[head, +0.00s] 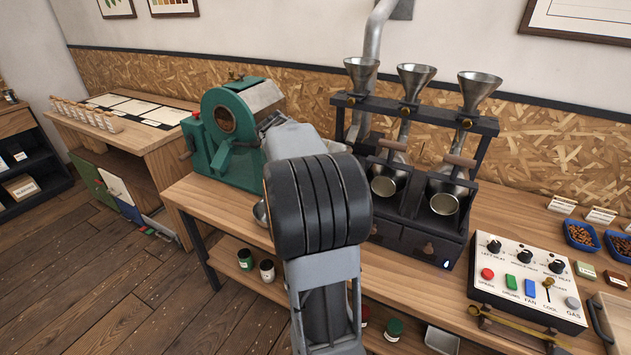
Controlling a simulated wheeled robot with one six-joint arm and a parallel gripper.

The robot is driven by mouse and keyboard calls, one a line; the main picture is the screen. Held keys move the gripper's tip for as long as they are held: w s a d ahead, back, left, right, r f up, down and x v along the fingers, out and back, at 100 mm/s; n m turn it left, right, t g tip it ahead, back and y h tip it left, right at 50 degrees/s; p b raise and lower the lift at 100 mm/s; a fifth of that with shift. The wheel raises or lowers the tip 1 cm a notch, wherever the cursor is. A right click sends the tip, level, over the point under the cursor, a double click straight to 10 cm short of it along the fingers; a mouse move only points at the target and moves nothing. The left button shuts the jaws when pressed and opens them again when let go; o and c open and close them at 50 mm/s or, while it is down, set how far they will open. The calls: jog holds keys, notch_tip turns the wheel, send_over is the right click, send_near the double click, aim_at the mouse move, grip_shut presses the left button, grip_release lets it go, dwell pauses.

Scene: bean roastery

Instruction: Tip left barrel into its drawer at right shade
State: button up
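A black roaster frame (432,118) on the bench carries three metal funnels. The middle barrel (384,186) and right barrel (444,204) show open metal mouths facing forward and wooden handles above them. The left barrel is hidden behind my arm, so its tilt and the shade of its beans cannot be seen. Its drawer is not visible either. My arm crosses the picture's middle, in front of the frame's left part. My gripper is not visible, and I cannot tell whether it touches anything.
A control panel (530,283) with knobs and coloured buttons stands at the right. Blue bean trays (579,236) and small cards lie behind it. A green roasting machine (225,135) stands left of my arm. Jars (245,259) and a metal tray (441,340) sit lower down.

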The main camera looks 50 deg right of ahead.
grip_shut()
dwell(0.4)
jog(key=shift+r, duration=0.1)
